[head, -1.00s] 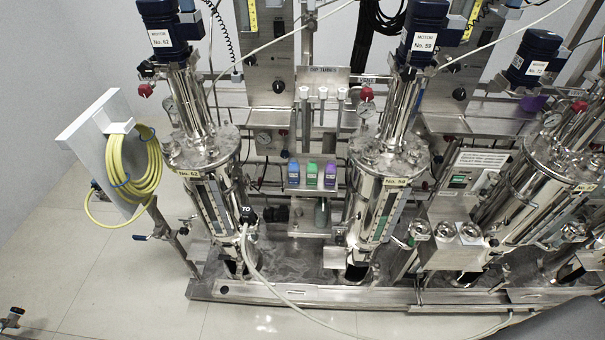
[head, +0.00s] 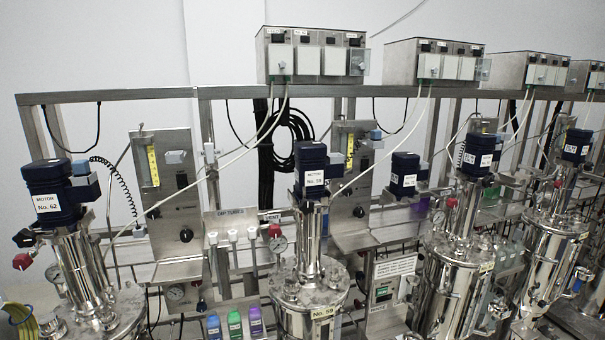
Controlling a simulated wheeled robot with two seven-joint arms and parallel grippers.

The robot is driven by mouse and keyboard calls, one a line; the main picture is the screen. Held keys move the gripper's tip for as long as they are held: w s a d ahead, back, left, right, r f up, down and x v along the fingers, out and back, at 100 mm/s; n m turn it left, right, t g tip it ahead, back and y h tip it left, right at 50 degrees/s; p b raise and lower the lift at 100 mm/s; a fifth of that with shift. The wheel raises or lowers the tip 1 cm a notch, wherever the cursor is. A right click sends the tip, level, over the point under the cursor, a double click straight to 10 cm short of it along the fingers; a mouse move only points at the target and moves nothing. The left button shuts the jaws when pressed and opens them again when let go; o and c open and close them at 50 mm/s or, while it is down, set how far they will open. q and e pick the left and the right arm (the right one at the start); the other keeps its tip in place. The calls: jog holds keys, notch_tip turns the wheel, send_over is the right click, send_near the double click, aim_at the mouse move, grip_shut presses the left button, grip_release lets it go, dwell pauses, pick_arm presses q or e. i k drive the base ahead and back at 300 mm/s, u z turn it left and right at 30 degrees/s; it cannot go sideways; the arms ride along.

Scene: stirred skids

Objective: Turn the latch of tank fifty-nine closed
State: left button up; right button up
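Tank fifty-nine (head: 300,292) is a shiny steel vessel at the lower middle, with a yellow "No. 59" label on its rim. Its dark blue motor (head: 312,166), marked No. 59, stands upright above it on a steel column. The tank's lower body is cut off by the bottom edge of the picture. I cannot make out its latch. Neither of my grippers shows in the head view.
Tank sixty-two's motor (head: 54,192) is at the left, and other tanks (head: 455,275) stand at the right. Blue, green and purple bottles (head: 234,322) sit left of tank fifty-nine. Control boxes (head: 312,54) line the upper rail, with cables hanging down.

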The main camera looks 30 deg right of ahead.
aim_at(306, 206)
jog(key=u, duration=1.35)
jog(key=k, duration=1.6)
jog(key=z, duration=2.6)
jog(key=i, duration=0.5)
jog(key=u, duration=0.05)
